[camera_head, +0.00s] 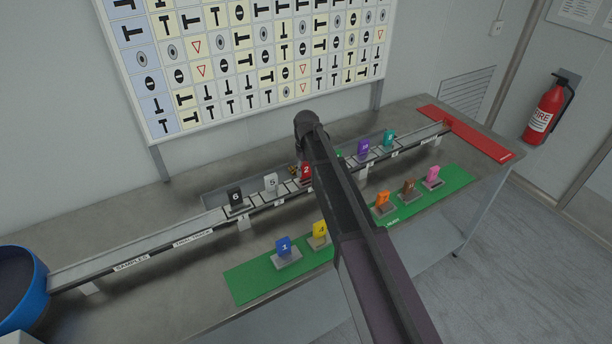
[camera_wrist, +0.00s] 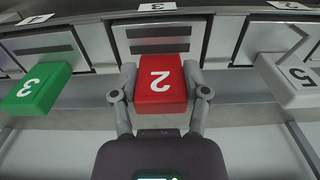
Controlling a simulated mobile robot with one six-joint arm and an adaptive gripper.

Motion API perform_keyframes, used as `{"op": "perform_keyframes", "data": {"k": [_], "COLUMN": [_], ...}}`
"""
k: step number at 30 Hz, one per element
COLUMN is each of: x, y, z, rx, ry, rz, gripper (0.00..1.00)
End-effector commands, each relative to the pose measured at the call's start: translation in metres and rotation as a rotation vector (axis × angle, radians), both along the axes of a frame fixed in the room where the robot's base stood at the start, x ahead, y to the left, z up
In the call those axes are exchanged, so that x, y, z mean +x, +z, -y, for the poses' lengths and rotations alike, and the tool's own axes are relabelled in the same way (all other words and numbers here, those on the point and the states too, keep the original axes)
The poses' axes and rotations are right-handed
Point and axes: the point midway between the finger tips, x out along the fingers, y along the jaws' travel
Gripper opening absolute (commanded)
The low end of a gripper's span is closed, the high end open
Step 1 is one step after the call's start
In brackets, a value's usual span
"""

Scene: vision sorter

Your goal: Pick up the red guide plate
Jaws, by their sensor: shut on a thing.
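The red guide plate (camera_wrist: 161,88) carries a white 2, which appears upside down in the wrist view. My gripper (camera_wrist: 161,75) has one finger on each side of it and is shut on it. In the head view, the red plate (camera_head: 306,172) shows at the track, partly hidden by my arm. My gripper's fingers are hidden there behind the arm. I cannot tell whether the plate still touches the track.
A green plate (camera_wrist: 36,88) and a white plate (camera_wrist: 291,80) stand on either side in the wrist view. A black plate (camera_head: 236,199) stands farther left on the track. Several plates stand on the green mat (camera_head: 245,286). A red mat (camera_head: 480,142) lies at the far right.

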Motion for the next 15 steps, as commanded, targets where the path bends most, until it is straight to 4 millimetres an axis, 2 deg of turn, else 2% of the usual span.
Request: {"op": "perform_keyframes", "data": {"k": [8, 15], "x": [0.000, 0.000], "y": [0.002, 0.014], "z": [0.000, 0.000], "rx": [0.000, 0.000], "ry": [0.000, 0.000], "rz": [0.000, 0.000], "gripper": [0.02, 0.02]}}
